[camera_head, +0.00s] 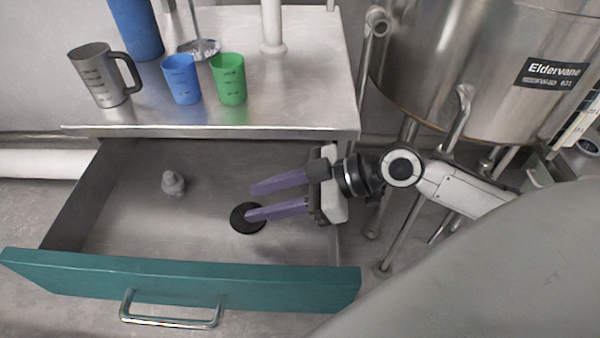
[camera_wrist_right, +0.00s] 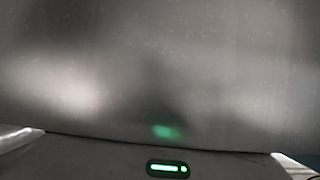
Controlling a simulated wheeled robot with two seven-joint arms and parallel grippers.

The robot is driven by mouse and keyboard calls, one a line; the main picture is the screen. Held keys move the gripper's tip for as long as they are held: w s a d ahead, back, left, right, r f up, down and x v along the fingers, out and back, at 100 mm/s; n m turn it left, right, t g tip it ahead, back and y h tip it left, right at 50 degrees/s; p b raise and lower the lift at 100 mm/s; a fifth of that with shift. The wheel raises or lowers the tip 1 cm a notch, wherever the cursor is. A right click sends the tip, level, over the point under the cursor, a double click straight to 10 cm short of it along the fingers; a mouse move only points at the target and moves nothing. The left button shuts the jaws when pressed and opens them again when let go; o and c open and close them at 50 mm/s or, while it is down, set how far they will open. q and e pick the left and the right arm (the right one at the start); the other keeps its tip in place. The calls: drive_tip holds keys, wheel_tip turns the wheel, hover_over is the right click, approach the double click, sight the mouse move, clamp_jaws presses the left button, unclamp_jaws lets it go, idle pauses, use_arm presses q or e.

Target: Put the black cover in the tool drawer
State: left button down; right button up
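The black cover (camera_head: 240,224) is a flat round disc over the floor of the open tool drawer (camera_head: 135,205), left of my right gripper. It appears to lie on the floor. My right gripper (camera_head: 250,201) reaches in over the drawer from the right. Its two purple fingers are spread apart, with nothing between them. The lower fingertip overlaps part of the cover; I cannot tell whether they touch. The right wrist view shows blurred grey metal and no cover. My left gripper is not in view.
A small grey knobbed part (camera_head: 173,183) stands in the drawer. The teal drawer front (camera_head: 180,283) has a metal handle (camera_head: 172,318). The steel counter (camera_head: 310,75) above holds a metal jug (camera_head: 100,75), a blue cup (camera_head: 181,80) and a green cup (camera_head: 229,79). A large steel tank (camera_head: 440,60) stands right.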

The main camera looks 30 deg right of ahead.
drive_tip(key=p+v, duration=0.1)
drive_tip(key=v, duration=0.9)
drive_tip(key=shift+r, duration=0.35)
drive_tip(key=shift+d, duration=0.1)
idle(0.9)
